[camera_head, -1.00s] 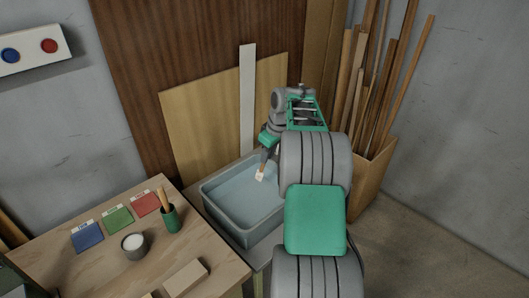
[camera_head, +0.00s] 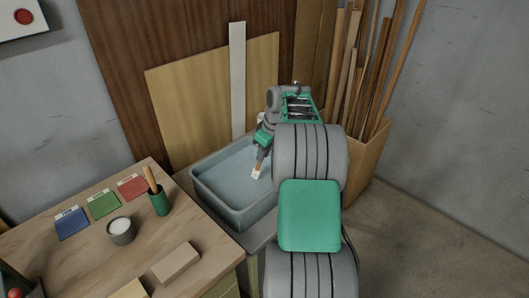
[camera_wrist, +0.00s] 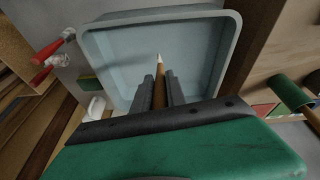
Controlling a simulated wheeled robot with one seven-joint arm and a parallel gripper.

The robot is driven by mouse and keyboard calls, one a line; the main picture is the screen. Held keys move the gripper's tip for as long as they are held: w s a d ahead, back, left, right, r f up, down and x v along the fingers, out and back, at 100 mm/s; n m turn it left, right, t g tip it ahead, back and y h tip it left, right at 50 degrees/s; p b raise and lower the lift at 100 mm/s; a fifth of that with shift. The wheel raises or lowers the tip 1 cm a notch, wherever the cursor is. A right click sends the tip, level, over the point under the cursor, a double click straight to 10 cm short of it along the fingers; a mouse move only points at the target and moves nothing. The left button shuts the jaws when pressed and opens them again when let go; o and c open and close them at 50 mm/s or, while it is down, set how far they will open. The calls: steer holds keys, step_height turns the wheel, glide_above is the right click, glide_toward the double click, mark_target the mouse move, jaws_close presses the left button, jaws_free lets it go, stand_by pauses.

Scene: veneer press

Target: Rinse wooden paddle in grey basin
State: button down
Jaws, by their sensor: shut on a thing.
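The grey basin (camera_head: 232,217) stands beside the wooden table and holds pale blue-grey water. My gripper (camera_head: 263,153) is over the basin's right part, pointing down. It is shut on the wooden paddle (camera_head: 257,170), whose pale end points down into the basin. In the wrist view, the fingers of my gripper (camera_wrist: 161,80) press the paddle's brown handle (camera_wrist: 159,97) from both sides. Its light tip lies against the inside of the basin (camera_wrist: 93,62). I cannot tell whether the tip touches the water.
The table carries a green cup (camera_head: 158,200) with wooden sticks, a grey pot (camera_head: 121,231), coloured cards and a wood block (camera_head: 176,263). Tall boards lean behind the basin. A box (camera_head: 367,165) of wood strips stands to the right. Red-handled items (camera_wrist: 50,50) show near the basin.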

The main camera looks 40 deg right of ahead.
mark_target(258, 170)
steer(key=shift+b+x, duration=2.2)
steer(key=shift+x, duration=1.9)
